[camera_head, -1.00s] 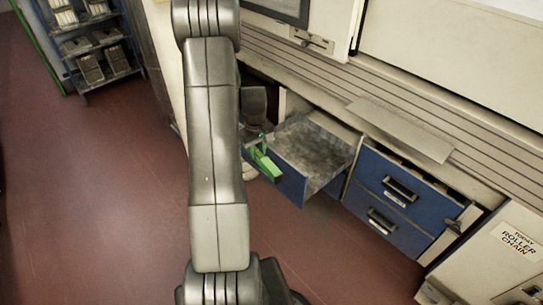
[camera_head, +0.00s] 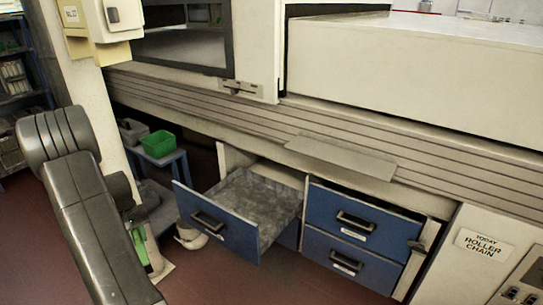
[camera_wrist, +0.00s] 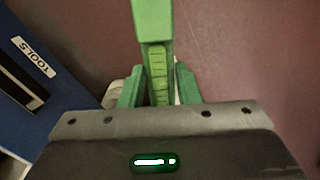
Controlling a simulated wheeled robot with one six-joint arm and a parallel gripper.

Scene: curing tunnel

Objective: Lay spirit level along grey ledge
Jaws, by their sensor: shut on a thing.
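The spirit level (camera_wrist: 153,25) is a green bar in the wrist view. It runs away from the jaws toward the top edge. My gripper (camera_wrist: 158,88) is shut on its near end, with one green finger on each side. In the head view, a green part (camera_head: 140,246) shows just beside my arm, left of the open drawer; my arm hides much around it. The grey ledge (camera_head: 340,157) is a flat plate sticking out from the ribbed machine front, above the drawers. Its visible top is bare. The level is apart from it, lower and to the left.
An open blue drawer (camera_head: 215,228) juts out below and left of the ledge. Shut blue drawers (camera_head: 362,218) lie to its right. A pale post (camera_head: 95,110) stands at left. A green bin (camera_head: 158,144) sits on a blue stand behind. Red floor is open in front.

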